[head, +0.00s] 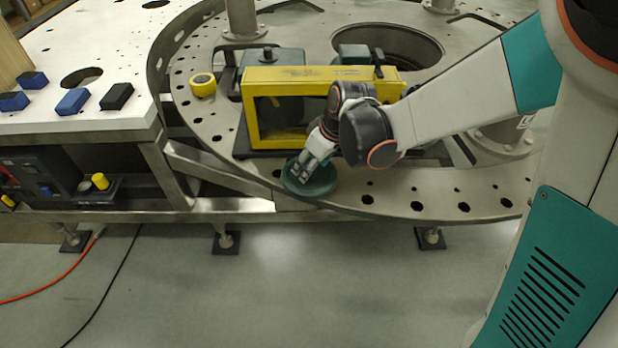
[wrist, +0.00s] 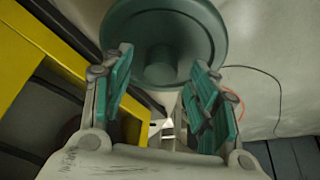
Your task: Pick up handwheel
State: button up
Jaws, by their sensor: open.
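The handwheel is a dark green round disc (head: 312,184) near the front edge of the round metal plate in the head view. In the wrist view the handwheel (wrist: 163,30) fills the top middle, with a round hub at its centre. My gripper (head: 306,172) is over the handwheel in the head view. In the wrist view my gripper (wrist: 163,92) is open, its two green-padded fingers on either side of the hub and apart from it. The gap between the fingers holds nothing that I can make out. The arm hides part of the wheel's far side in the head view.
A yellow frame box (head: 330,75) stands just behind the handwheel; its yellow side (wrist: 30,60) is close on the left in the wrist view. A yellow tape roll (head: 203,84) lies at the left. The plate's front rim (head: 420,203) has several holes and is otherwise clear.

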jog(key=shift+a+f, duration=0.1)
jog(key=shift+f, duration=0.2)
grip_shut()
jog(key=shift+r, duration=0.1)
